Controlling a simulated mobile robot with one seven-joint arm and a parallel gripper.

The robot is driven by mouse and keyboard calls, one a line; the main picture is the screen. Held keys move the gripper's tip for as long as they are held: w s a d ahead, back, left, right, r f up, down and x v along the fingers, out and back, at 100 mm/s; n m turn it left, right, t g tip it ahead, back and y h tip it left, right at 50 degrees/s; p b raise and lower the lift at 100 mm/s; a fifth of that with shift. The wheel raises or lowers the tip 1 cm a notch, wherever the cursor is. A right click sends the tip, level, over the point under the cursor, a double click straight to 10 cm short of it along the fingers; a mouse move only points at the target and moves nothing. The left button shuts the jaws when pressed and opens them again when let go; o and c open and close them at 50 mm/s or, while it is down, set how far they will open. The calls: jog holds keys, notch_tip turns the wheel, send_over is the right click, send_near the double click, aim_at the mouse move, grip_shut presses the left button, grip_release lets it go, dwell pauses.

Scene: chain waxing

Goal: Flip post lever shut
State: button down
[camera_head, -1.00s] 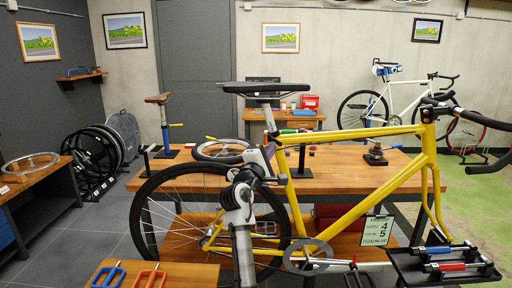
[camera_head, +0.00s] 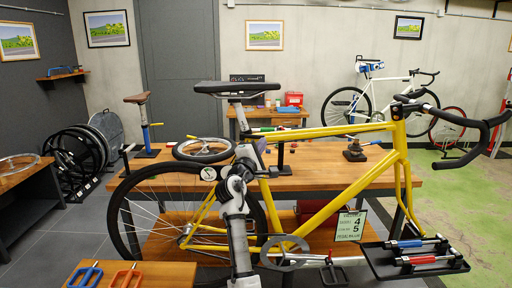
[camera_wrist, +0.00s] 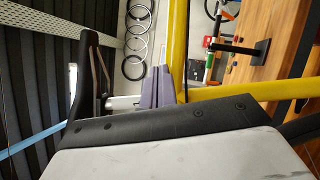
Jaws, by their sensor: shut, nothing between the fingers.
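The yellow bike (camera_head: 345,192) stands in front of the bench, with its black saddle (camera_head: 222,87) on a pale seat post (camera_head: 236,112). I take the post lever to be where the post meets the frame, but cannot make it out; my gripper covers much of that spot. My gripper (camera_head: 262,146) is beside the top of the seat tube, just below the post. In the wrist view its grey-purple fingers (camera_wrist: 160,88) are shut and empty, close to the yellow tubes (camera_wrist: 240,92). Whether they touch anything is unclear. The saddle (camera_wrist: 88,80) shows at left there.
The wooden bench (camera_head: 300,180) is close behind the bike and carries a loose wheel (camera_head: 203,149) and black stands. A black tool tray (camera_head: 415,257) is at the front right. A small table (camera_head: 150,275) with blue and orange-handled tools is at the front left.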

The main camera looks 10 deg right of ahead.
jog(key=shift+w+d+r+n+t+y+p, duration=0.15)
jog(key=shift+w+d+n+t+y+p, duration=0.55)
jog(key=shift+y+p, duration=0.4)
jog(key=shift+w+r, duration=0.1)
jog(key=shift+w, duration=0.05)
